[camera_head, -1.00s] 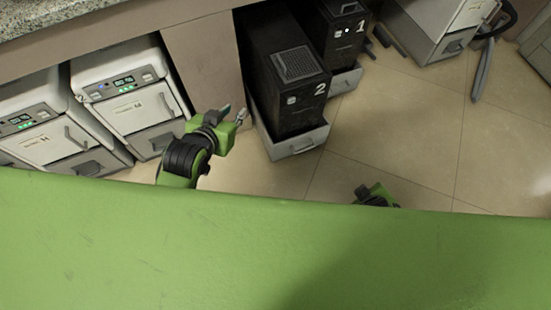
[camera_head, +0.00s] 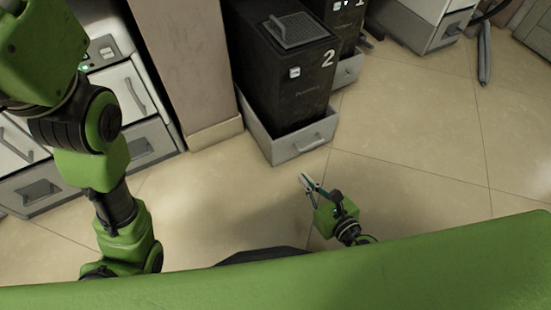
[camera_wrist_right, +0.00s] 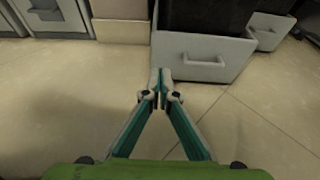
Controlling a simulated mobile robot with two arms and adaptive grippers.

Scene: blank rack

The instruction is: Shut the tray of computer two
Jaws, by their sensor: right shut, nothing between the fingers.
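Computer two (camera_head: 290,75), a black tower marked "2", stands in a grey tray (camera_head: 290,147) that juts forward from under the counter. The tray has a bar handle (camera_head: 308,144) on its front. In the right wrist view the tray front (camera_wrist_right: 225,68) and its handle (camera_wrist_right: 206,62) lie ahead of my fingers. My right gripper (camera_head: 304,180) is shut and empty, just in front of the tray and apart from it; its closed tips also show in the wrist view (camera_wrist_right: 160,75). My left arm crosses the left of the head view, but its gripper is not visible.
Computer one (camera_head: 346,20) stands behind and to the right in its own tray (camera_head: 348,70). A counter panel (camera_head: 192,65) is left of computer two, with white machines (camera_head: 125,80) beyond it.

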